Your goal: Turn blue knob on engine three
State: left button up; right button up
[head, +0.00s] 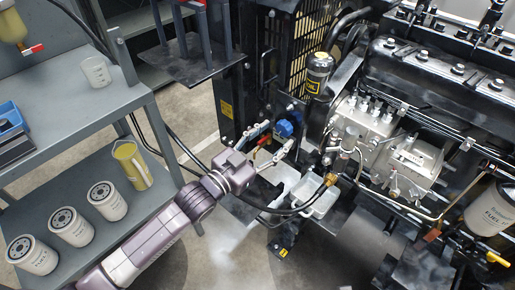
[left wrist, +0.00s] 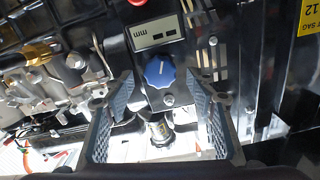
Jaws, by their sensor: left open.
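The blue knob (head: 285,128) sits on a dark panel at the left end of the engine (head: 400,150) in the head view. In the left wrist view the blue knob (left wrist: 160,71) is round with a pale pointer line, below a small display marked "mm" (left wrist: 156,33). My left gripper (head: 276,142) is open and empty, pointing at the panel. In the left wrist view its padded fingers (left wrist: 160,95) stand on either side of the knob's line, apart from it. No engine number is readable. My right gripper is not in view.
A grey shelf unit (head: 100,112) at left holds white filters (head: 70,226), a yellow jug (head: 132,165) and a clear beaker (head: 96,71). A white tray (head: 318,199), hoses and a brass fitting (head: 331,179) lie close to the gripper. A red button (left wrist: 137,2) is above the display.

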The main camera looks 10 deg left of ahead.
pick_arm(q)
jog(key=v, duration=1)
